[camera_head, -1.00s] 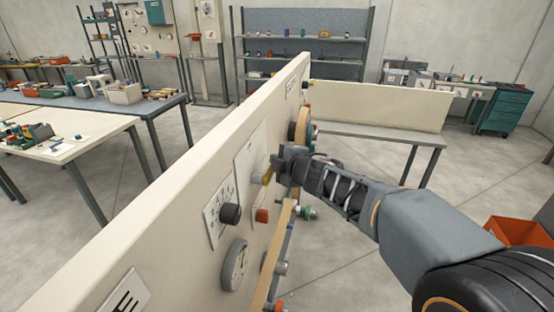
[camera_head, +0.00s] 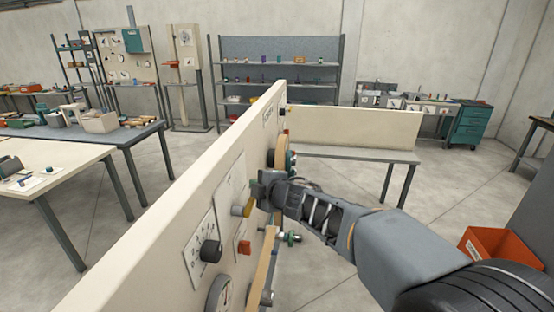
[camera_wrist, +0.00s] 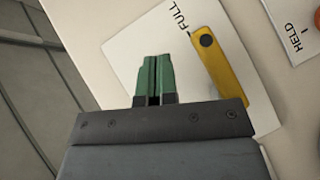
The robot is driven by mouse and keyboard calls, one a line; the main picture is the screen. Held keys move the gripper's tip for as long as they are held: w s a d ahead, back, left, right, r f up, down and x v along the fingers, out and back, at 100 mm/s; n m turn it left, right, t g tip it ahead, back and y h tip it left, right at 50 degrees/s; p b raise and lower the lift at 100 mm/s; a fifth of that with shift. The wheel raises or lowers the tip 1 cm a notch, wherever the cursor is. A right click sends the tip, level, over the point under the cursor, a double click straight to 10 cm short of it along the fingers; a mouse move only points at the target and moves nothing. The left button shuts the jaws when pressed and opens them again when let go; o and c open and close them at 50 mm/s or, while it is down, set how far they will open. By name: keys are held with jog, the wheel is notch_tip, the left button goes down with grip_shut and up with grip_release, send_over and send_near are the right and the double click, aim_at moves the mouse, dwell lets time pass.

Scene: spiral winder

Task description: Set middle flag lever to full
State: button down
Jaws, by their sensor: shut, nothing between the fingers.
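The yellow flag lever (camera_wrist: 225,72) is on a white plate (camera_wrist: 125,45) in the wrist view. Its dark pivot is at its upper end, near the printed word FULL (camera_wrist: 180,20), and its free end points down and right, away from that word. The lever also shows on the panel in the head view (camera_head: 243,210). My gripper (camera_wrist: 155,80) is shut and empty, its green fingers over the plate just left of the lever, with a visible gap in the picture. In the head view my gripper (camera_head: 258,192) is close to the panel face; contact cannot be told.
A plate marked HELD (camera_wrist: 296,38) is at the upper right.

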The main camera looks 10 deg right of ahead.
jog(key=s+d+r, duration=0.2)
jog(key=d+r, duration=0.4)
jog(key=r, duration=0.3)
jog(key=shift+d+p, duration=0.35)
jog(key=shift+d, duration=0.05)
jog(key=shift+s, duration=0.1)
